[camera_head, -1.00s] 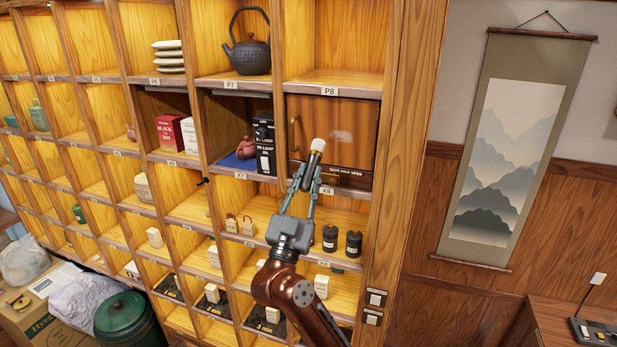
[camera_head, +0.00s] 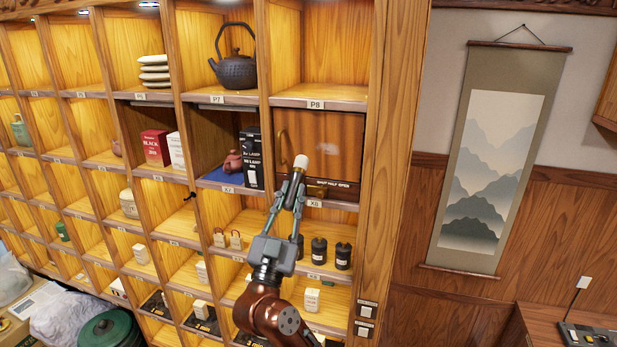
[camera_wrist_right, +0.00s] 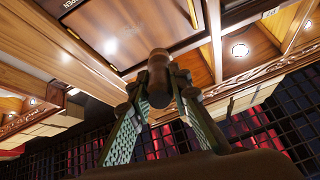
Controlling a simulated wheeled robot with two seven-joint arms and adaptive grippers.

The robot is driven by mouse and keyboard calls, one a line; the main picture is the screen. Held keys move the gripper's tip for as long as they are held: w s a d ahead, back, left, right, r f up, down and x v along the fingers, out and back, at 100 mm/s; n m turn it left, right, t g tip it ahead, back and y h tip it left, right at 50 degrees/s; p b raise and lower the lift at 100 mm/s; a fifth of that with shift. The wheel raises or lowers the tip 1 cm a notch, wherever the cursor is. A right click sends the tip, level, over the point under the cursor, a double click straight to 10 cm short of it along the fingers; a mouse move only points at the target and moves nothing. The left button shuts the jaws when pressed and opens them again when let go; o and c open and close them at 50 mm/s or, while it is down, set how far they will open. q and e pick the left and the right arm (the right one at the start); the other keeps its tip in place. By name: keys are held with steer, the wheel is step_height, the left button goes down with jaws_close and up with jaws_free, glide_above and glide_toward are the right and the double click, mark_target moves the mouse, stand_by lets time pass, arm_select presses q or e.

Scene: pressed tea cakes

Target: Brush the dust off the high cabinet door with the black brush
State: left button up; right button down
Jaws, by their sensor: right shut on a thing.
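The high cabinet door (camera_head: 345,165) is a brown wooden panel under the P8 label, with a curved brass handle (camera_head: 283,147) at its left. A pale dust patch (camera_head: 328,148) shows on its upper middle. My right gripper (camera_head: 293,193) is shut on the brush (camera_head: 297,181), a dark stick with a pale end pointing up, in front of the door's lower left. The pale end is left of and below the patch; I cannot tell if it touches the door. The right wrist view shows the brush (camera_wrist_right: 158,72) between the fingers, with the door (camera_wrist_right: 150,25) beyond. My left gripper is not in view.
Open cubbies surround the door. A dark teapot (camera_head: 235,70) stands upper left, and boxes (camera_head: 252,158) and a small clay pot stand left. Black canisters (camera_head: 319,250) stand below. A scroll (camera_head: 490,160) hangs on the right wall.

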steer(key=w+d, duration=0.2)
steer(key=w, duration=0.5)
steer(key=shift+w+d, duration=0.15)
steer(key=shift+d, duration=0.05)
steer(key=shift+w+d, duration=0.2)
steer(key=shift+w, duration=0.25)
stand_by(0.6)
steer(key=shift+s+d, duration=1.05)
steer(key=shift+d, duration=2.35)
steer(key=shift+w+a, duration=0.4)
steer(key=shift+a, duration=0.75)
steer(key=shift+w+a, duration=0.35)
steer(key=shift+a, duration=0.85)
steer(key=shift+w+a, duration=0.4)
steer(key=shift+a, duration=0.75)
steer(key=shift+d, duration=0.1)
steer(key=shift+s+a, duration=0.3)
steer(key=shift+s, duration=0.65)
steer(key=shift+s+a, duration=0.3)
steer(key=shift+s, duration=0.65)
steer(key=shift+s+a, duration=0.3)
steer(key=shift+s, duration=0.65)
